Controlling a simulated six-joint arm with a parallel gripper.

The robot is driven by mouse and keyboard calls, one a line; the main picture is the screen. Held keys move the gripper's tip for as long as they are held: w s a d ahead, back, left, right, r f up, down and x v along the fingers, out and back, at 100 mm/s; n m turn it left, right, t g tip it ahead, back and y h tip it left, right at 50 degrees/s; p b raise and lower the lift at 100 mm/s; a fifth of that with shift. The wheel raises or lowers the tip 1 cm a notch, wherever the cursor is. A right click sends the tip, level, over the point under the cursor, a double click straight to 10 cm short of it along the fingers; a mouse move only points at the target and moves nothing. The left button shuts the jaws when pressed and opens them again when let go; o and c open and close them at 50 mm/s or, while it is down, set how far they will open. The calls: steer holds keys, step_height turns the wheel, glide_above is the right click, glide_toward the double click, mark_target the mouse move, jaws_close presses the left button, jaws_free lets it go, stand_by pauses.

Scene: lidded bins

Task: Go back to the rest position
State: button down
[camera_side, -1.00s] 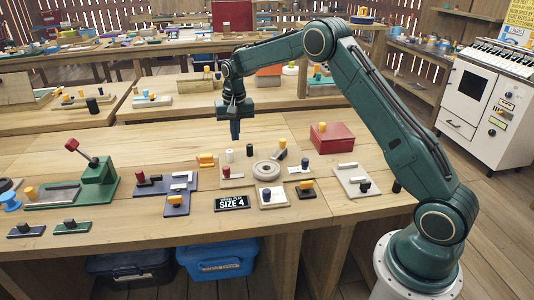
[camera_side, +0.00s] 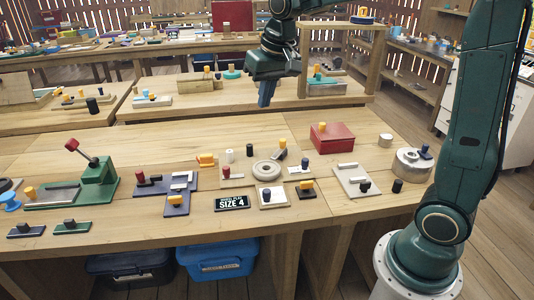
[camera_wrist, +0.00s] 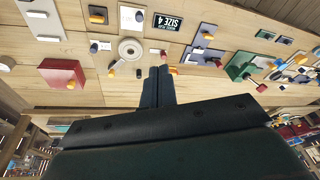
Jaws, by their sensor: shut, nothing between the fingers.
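My gripper (camera_side: 266,94) hangs high above the back part of the workbench in the side view, with its fingers together and nothing between them. In the wrist view the shut fingers (camera_wrist: 158,86) point out over the bench, clear of every object. My upper arm and elbow reach beyond the top of the side view, so part of the arm is hidden.
Below on the bench (camera_side: 360,212) stand a red box (camera_side: 331,138), a grey ring (camera_side: 266,168), a green lever press (camera_side: 98,172), a SIZE 4 sign (camera_side: 232,202) and a round metal container (camera_side: 411,162). Two lidded bins, blue (camera_side: 217,262) and dark (camera_side: 130,270), sit under it.

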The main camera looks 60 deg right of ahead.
steer(key=s+a+n+t, duration=0.1)
steer(key=s+a+n, duration=0.1)
steer(key=s, duration=0.9)
steer(key=s+a+f+n+t, duration=0.1)
steer(key=s+a+n, duration=0.1)
steer(key=s, duration=1)
steer(key=shift+a+f+t, duration=0.15)
steer(key=shift+a+t, duration=0.05)
steer(key=shift+t, duration=0.1)
